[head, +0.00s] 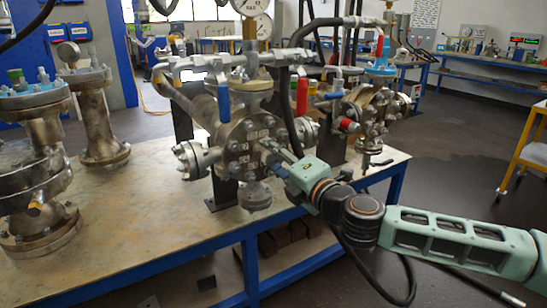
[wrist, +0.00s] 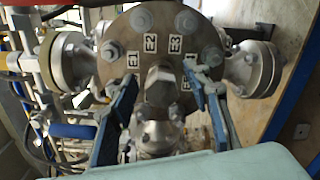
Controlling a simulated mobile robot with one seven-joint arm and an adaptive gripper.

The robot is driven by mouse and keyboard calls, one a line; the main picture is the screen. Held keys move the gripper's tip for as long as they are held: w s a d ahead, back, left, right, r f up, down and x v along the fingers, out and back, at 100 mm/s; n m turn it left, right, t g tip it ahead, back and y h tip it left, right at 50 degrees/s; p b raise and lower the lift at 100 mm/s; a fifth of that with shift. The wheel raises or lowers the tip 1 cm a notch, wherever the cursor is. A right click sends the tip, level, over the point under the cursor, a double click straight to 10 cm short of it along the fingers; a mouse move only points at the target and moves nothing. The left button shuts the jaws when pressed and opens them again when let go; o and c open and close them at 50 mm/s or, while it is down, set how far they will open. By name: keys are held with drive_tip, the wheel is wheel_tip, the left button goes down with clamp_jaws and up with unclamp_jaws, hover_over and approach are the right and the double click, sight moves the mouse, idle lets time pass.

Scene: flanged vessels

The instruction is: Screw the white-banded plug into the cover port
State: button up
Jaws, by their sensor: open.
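The round cover (head: 243,148) is bolted to the front of the vessel in the head view. It fills the top middle of the wrist view (wrist: 122,68), with black-on-white labels such as E1, E2 and E3. A metal hex-headed piece (wrist: 160,80) stands out from the cover's middle. I cannot make out a white band on it, so I cannot tell whether it is the plug. My gripper (head: 276,148) is in front of the cover. Its two blue fingers (wrist: 160,92) are open, one each side of the hex piece. Contact cannot be told. The port itself is not clearly visible.
Flanged side branches (head: 195,160) flank the cover, and another stub (head: 255,194) hangs below it. A blue-handled valve (head: 224,103) and a red-handled one (head: 302,96) are above. More flanged vessels (head: 377,108) stand right. The bench top (head: 140,215) is clear at the front.

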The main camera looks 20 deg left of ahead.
drive_tip(key=shift+d, duration=0.1)
drive_tip(key=v, duration=1.2)
drive_tip(key=shift+c, duration=0.3)
